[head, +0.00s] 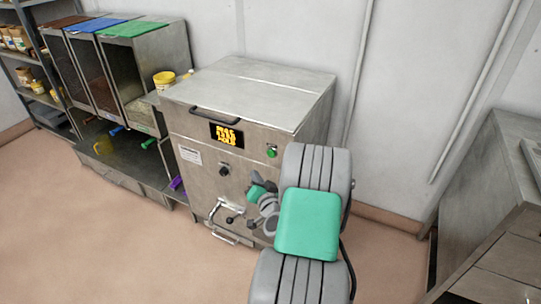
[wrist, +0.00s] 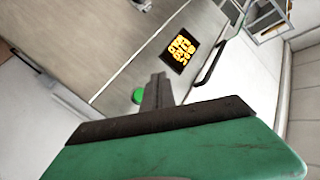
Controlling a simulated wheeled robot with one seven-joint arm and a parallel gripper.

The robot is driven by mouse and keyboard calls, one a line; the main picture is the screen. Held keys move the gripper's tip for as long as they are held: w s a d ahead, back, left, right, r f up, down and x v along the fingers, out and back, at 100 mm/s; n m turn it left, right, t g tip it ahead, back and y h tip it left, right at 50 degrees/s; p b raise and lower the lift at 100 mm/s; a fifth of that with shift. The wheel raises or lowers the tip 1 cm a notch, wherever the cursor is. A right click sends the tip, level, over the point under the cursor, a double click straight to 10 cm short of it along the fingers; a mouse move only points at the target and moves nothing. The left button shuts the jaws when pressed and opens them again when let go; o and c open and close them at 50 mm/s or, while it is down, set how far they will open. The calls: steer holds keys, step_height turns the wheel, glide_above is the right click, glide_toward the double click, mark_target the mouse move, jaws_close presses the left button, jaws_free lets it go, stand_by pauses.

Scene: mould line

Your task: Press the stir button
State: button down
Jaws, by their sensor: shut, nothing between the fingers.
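A steel machine (head: 200,125) stands against the wall with a lit orange display (head: 226,135) on its front. A green round button (head: 271,151) sits to the right of the display, near the top right of the front panel. No label saying stir is readable. In the wrist view the green button (wrist: 138,96) shows just left of my gripper's fingers, and the display (wrist: 180,50) lies beyond them. My gripper (wrist: 158,77) is shut and empty, pointing at the front panel. Contact with the button cannot be told. In the head view my arm partly covers the panel below the button.
A black knob (head: 224,170) is below the display, and a lid handle (head: 213,115) is above it. Bins with blue and green lids (head: 133,28) stand left, with a yellow tub (head: 164,78) beside them. A steel counter (head: 490,200) stands right. The floor at front left is clear.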

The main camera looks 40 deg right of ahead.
mark_target(271, 154)
steer(key=w+d, duration=0.3)
steer(key=d, duration=0.5)
steer(key=shift+d+b, duration=0.1)
steer(key=shift+b, duration=0.2)
stand_by(1.6)
steer(key=shift+w+d, duration=0.15)
steer(key=shift+d, duration=0.2)
steer(key=shift+w+d+b, duration=0.1)
steer(key=shift+d+b, duration=0.3)
steer(key=shift+b, duration=0.1)
stand_by(0.5)
steer(key=shift+s+a, duration=0.3)
steer(key=shift+a, duration=0.45)
